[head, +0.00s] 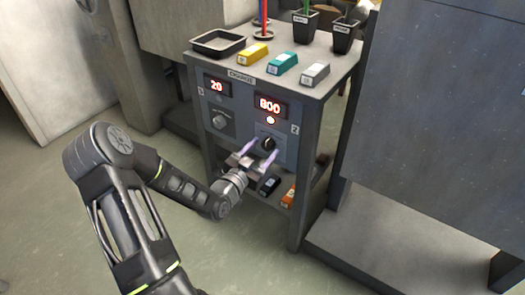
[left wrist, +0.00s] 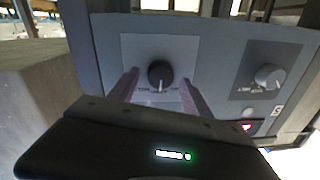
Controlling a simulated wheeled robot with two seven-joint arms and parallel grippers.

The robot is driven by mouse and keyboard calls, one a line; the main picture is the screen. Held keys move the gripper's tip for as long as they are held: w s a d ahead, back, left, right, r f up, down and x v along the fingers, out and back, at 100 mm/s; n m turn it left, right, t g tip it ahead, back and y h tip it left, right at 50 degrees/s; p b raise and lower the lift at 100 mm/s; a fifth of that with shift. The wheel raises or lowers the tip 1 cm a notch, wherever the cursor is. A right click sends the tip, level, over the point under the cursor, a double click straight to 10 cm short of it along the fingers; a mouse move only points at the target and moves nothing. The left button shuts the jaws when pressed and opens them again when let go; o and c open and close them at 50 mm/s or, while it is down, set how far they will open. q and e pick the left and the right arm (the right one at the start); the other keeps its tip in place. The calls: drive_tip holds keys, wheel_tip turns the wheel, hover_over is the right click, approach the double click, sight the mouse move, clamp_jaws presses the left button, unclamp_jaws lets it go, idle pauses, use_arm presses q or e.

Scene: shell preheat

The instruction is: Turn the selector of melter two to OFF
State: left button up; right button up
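The control panel on the front of the stand (head: 297,112) has two displays. The right side, marked 2, has a red display (head: 270,106) reading about 800, a lit red lamp (head: 270,120) and a dark selector knob (head: 268,143). In the left wrist view the dark selector knob (left wrist: 160,73) has a white pointer aimed down in the picture; the labels beside it are too small to read. My left gripper (head: 262,152) is open, its fingers on either side of the knob, with gaps visible. My right gripper is not in view.
The left display (head: 216,86) reads 20, above a grey knob (head: 219,121). A black tray (head: 217,43) and yellow (head: 253,54), teal (head: 283,63) and grey (head: 315,74) blocks sit on top. A large grey cabinet (head: 440,110) stands close on the right.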

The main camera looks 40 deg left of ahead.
use_arm(q)
clamp_jaws()
idle(0.4)
drive_tip(key=shift+n, duration=0.3)
drive_tip(key=n+p, duration=0.2)
drive_tip(key=n, duration=0.2)
drive_tip(key=shift+r, duration=0.15)
drive_tip(key=n+p, duration=0.1)
drive_tip(key=n, duration=0.3)
drive_tip(key=shift+a+g, duration=0.15)
drive_tip(key=shift+g, duration=0.15)
drive_tip(key=shift+p, duration=0.3)
unclamp_jaws()
